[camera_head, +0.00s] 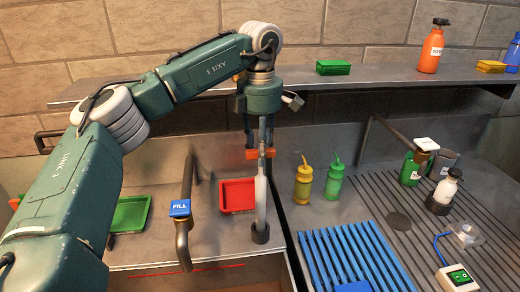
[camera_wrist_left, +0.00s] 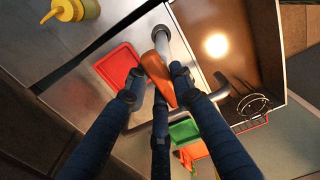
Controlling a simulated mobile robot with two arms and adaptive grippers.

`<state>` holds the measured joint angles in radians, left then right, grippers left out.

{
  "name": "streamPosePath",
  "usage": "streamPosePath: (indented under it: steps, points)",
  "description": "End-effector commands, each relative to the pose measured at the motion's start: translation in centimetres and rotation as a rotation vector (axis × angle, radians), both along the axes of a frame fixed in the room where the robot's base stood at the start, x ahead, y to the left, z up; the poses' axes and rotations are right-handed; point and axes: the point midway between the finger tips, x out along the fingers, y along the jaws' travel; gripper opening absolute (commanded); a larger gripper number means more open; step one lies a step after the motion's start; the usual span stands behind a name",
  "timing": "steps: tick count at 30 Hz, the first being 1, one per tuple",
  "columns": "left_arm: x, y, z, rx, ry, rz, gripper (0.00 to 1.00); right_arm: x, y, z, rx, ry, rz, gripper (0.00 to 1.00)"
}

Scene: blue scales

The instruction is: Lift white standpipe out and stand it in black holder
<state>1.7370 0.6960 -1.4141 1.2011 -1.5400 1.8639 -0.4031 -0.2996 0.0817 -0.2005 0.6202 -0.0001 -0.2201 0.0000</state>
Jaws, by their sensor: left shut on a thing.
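The white standpipe (camera_head: 260,200) is upright in the head view, with an orange grip piece (camera_head: 252,154) near its top. My left gripper (camera_head: 260,150) reaches down from above, its dark fingers shut around the upper part at the orange piece. In the left wrist view the fingers (camera_wrist_left: 158,84) close around the orange piece (camera_wrist_left: 160,72), and the pipe extends beyond it. A short black holder (camera_head: 260,233) is at the pipe's lower end; whether the pipe is fully seated in it cannot be told. My right gripper is not in view.
A red tray (camera_head: 237,181) lies close behind the pipe. A tap with a blue FILL label (camera_head: 180,208) stands to its left. Yellow (camera_head: 303,185) and green (camera_head: 335,182) bottles and a blue rack (camera_head: 346,256) are to the right. A shelf (camera_head: 390,80) runs behind.

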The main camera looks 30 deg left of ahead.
Motion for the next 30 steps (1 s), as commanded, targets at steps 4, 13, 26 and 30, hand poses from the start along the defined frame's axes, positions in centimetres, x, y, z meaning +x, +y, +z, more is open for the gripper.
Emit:
streamPosePath:
  steps: [4, 13, 26, 30]
  points:
    - [0.0, 0.0, 0.0, -0.001, -0.002, 0.000, 0.00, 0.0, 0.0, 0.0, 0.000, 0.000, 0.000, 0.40]
    - [0.0, 0.0, -0.1, 0.000, -0.001, 0.000, 0.00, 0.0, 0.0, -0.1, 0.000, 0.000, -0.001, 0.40]
    - [0.0, 0.0, -1.0, -0.001, -0.001, -0.001, 0.00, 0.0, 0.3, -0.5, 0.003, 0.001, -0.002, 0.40]
    - [0.0, 0.0, -1.2, -0.001, -0.001, -0.001, 0.00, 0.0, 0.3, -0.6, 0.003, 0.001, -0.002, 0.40]
